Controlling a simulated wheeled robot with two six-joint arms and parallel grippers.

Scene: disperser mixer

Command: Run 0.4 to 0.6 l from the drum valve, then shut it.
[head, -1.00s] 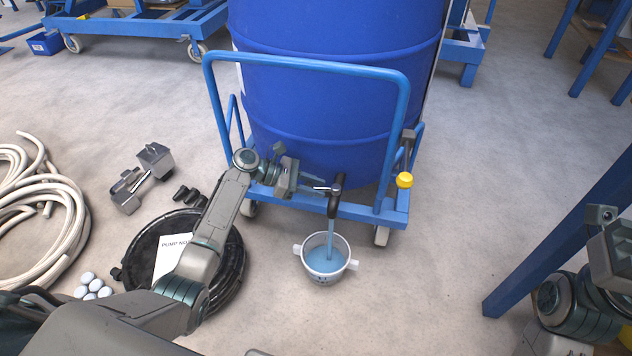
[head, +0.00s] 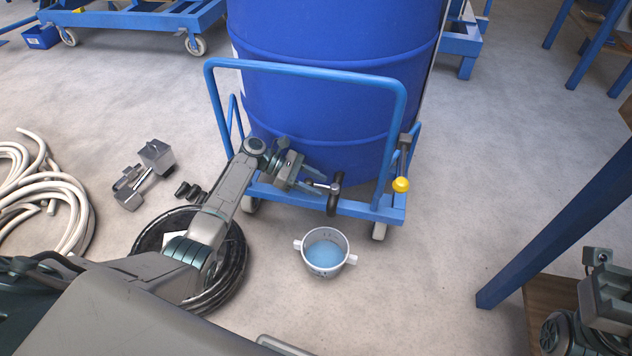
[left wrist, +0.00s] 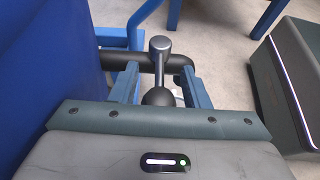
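The blue drum (head: 330,85) stands on a blue wheeled trolley (head: 385,208). Its dark valve spout (head: 333,200) points down at the drum's lower front, and no liquid stream shows below it. A white pail with two side handles (head: 324,274) sits on the floor under the spout, with blue liquid (head: 324,254) in it. My left gripper (head: 312,186) is at the valve. In the left wrist view its two fingers (left wrist: 160,88) are apart, with the grey valve lever (left wrist: 160,62) between them and gaps on both sides. My right gripper (head: 598,258) is far right, its fingers unclear.
A black hose coil (head: 232,275) lies left of the pail, partly under my left arm. Pale hose (head: 70,190) and a grey metal fitting (head: 157,157) lie further left. A blue frame post (head: 560,240) stands at right. Floor right of the pail is clear.

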